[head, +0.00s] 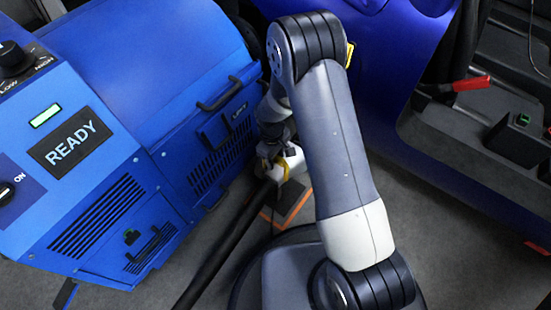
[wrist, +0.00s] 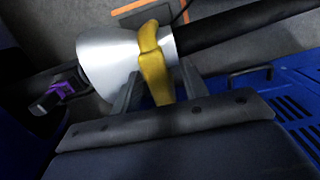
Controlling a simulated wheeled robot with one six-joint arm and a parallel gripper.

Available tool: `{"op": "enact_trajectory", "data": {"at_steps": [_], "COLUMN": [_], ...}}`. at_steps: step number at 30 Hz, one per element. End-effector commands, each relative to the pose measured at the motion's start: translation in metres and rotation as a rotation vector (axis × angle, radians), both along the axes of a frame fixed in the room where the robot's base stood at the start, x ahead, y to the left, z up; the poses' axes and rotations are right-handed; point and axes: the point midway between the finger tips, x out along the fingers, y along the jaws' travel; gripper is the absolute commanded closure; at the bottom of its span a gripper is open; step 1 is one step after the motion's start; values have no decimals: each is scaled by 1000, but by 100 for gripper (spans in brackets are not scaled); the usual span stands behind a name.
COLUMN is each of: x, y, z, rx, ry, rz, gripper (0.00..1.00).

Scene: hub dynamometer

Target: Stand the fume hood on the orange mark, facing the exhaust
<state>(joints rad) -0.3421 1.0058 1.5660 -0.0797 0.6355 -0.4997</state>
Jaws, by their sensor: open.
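The fume hood (head: 294,160) is a pale cone with a yellow grip; it also shows in the wrist view (wrist: 105,65), its wide end to the left and a black hose at its narrow end. My gripper (wrist: 157,82) is open, with its fingers on either side of the yellow grip. In the head view my gripper (head: 270,152) is over the hood and partly hides it. The orange mark (head: 298,209) is on the floor just below the hood in the picture; its orange edge shows in the wrist view (wrist: 135,6). I cannot tell whether the hood touches the floor.
A blue machine (head: 150,110) reading READY stands at left, close to my gripper. The black hose (head: 222,252) runs along the floor beside it. A blue car body (head: 400,60) fills the right. A dark stub with a purple patch (wrist: 65,88) faces the hood's wide end.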

Motion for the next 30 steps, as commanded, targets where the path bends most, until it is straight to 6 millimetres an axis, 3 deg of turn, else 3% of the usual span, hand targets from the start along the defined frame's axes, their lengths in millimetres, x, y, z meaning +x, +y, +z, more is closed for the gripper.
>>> {"op": "enact_trajectory", "data": {"at_steps": [1, 6, 12, 18, 30], "x": [1, 3, 4, 4, 5], "y": [1, 4, 6, 7, 7], "z": [17, 55, 90, 104, 104], "rx": [1, 1, 1, 0, 0], "ry": [-2, -3, -2, 0, 0], "rz": [0, 1, 1, 1, 1], "gripper": [58, 58, 58, 58, 58]}}
